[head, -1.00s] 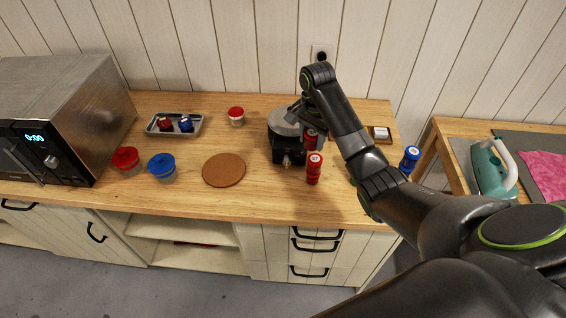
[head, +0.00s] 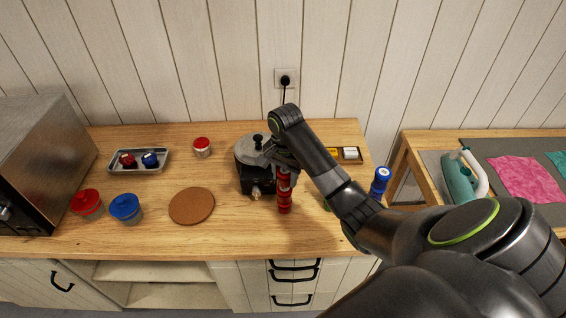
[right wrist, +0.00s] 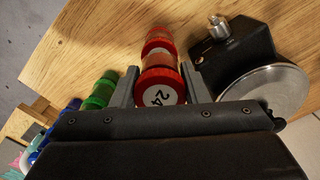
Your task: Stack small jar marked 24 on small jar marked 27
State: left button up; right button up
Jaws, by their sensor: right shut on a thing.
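My right gripper (head: 285,173) is shut on the small red jar marked 24 (right wrist: 160,88), whose white number label faces the camera in the right wrist view. In the head view, the jar marked 24 is mostly hidden by the gripper. Directly below it stands another small red jar (head: 284,205), which also shows beyond the held jar in the right wrist view (right wrist: 158,45). Its number is hidden, and the two jars line up. I cannot tell whether they touch. My left gripper is not in view.
A black pot-like appliance (head: 247,180) stands close left of the jars. Green jars (right wrist: 100,92) and a blue one (head: 379,182) stand to the right. A cork mat (head: 191,205), a tray (head: 138,172) and lidded tubs (head: 126,208) lie left. The front counter edge is clear.

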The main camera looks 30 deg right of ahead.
jog(key=shift+s+a+f, duration=0.1)
jog(key=shift+a+f, duration=0.1)
jog(key=shift+a, duration=0.1)
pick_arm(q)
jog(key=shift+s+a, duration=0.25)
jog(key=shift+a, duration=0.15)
pick_arm(e)
jog(key=shift+d, duration=0.15)
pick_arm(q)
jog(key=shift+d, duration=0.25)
pick_arm(e)
jog(key=shift+f, duration=0.6)
jog(key=o, duration=1.1)
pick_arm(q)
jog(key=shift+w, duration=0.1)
